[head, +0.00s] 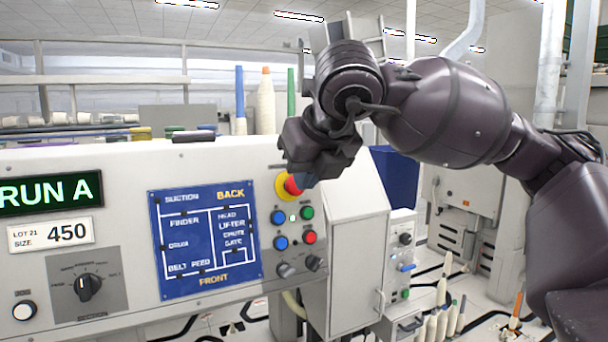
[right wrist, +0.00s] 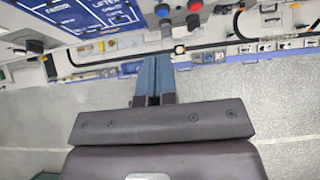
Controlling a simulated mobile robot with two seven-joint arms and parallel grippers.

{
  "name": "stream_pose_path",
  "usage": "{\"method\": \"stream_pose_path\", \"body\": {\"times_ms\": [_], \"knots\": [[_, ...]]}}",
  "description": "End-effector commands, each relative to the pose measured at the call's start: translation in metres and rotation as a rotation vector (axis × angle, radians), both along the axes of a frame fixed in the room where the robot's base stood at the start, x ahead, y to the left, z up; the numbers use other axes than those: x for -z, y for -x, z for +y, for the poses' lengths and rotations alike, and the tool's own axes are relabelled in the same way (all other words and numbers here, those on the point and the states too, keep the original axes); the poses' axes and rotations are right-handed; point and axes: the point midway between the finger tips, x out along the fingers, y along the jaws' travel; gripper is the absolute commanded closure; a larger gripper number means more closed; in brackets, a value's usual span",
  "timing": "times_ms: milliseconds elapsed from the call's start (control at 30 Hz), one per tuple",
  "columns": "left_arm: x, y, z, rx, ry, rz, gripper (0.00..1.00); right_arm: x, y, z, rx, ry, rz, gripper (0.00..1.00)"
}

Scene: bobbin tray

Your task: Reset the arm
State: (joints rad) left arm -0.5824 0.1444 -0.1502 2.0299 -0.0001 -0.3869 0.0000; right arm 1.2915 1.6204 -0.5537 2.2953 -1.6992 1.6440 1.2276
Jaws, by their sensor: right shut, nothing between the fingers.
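My right arm (head: 440,110) comes in from the right in the head view and is raised in front of the control panel (head: 130,170). My left gripper is not in view.
The panel carries a blue diagram (head: 205,240), a rotary knob (head: 86,287) and several coloured buttons. Bobbins (head: 266,105) stand behind it, and more (head: 440,315) stand at lower right. In the right wrist view, grey floor (right wrist: 270,105) lies open below the machine edge.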

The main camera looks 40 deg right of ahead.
Motion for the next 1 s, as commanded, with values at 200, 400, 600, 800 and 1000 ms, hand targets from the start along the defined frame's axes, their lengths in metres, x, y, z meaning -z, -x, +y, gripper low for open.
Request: {"method": "stream_pose_path", "body": {"times_ms": [200,400,600,800,1000], "knots": [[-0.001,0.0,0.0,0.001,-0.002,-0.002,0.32,0.0,0.0,0.0,0.0,0.0,0.0,1.0],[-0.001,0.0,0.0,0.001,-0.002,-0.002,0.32,0.015,-0.003,0.01,-0.05,-0.033,0.043,1.0],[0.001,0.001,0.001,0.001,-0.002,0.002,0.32,0.081,-0.009,0.062,-0.286,-0.238,0.227,1.0],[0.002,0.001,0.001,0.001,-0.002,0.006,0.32,0.14,0.003,0.121,-0.514,-0.579,0.394,1.0],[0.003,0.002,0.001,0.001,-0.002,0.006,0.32,0.174,0.017,0.165,-0.63,-0.985,0.475,1.0]]}}
